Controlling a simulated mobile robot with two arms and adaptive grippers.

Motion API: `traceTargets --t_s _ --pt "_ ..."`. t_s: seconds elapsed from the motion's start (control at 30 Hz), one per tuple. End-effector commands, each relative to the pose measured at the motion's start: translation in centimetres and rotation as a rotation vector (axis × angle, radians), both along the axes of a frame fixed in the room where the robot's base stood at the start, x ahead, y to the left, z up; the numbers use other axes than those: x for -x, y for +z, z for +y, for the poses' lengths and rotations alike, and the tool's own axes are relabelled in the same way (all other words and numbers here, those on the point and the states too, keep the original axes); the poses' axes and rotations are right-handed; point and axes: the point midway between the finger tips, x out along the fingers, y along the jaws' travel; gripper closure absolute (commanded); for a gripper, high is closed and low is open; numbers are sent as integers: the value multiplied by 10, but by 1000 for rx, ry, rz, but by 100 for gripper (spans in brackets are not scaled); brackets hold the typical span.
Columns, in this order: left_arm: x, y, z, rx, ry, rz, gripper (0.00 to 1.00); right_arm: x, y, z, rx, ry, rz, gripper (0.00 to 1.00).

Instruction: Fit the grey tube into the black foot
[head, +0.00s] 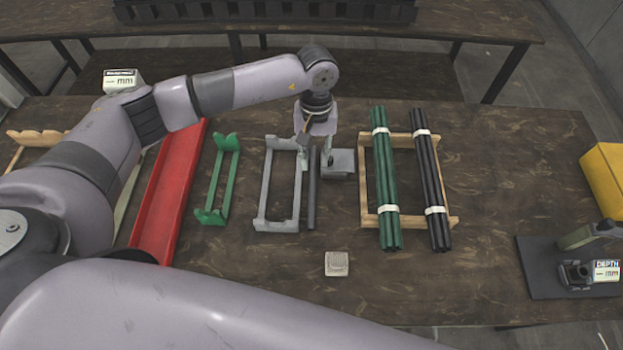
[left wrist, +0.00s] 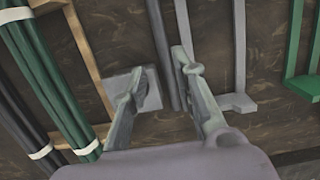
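The dark grey tube (head: 311,205) lies on the table just right of the pale grey rack (head: 262,205), and it also shows in the left wrist view (left wrist: 163,45). My left gripper (head: 315,165) is over the tube's far part. In the left wrist view its fingers (left wrist: 162,72) are spread, with the tube passing between them in the picture; no grip on it shows. A black fitting (head: 577,273) at the right, on a dark plate, may be the black foot; I cannot tell for sure. My right gripper is not in view.
A grey block (head: 341,160) sits close right of the tube. A wooden rack (head: 368,185) carries green and black tubes. A green rack (head: 222,175) and red tray (head: 165,205) stand left. A small beige block (head: 337,264) lies in front. The table's front middle is otherwise clear.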

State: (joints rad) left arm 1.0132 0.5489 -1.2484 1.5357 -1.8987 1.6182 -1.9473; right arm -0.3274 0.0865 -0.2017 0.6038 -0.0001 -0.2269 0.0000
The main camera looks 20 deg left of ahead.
Motion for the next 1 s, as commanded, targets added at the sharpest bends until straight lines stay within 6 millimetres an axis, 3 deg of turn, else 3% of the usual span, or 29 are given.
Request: traceTargets --t_s 0.13,0.33,0.53,0.7,1.0 --pt "4 -23 -1 0 1 2 74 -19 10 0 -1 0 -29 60" --pt "6 -36 -1 0 -1 0 74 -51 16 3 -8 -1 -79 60" --pt "13 -60 0 -1 1 5 74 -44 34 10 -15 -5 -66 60" --pt "15 -82 0 0 1 1 74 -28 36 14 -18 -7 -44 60" --pt "15 -87 0 0 1 -1 76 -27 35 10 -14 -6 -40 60"
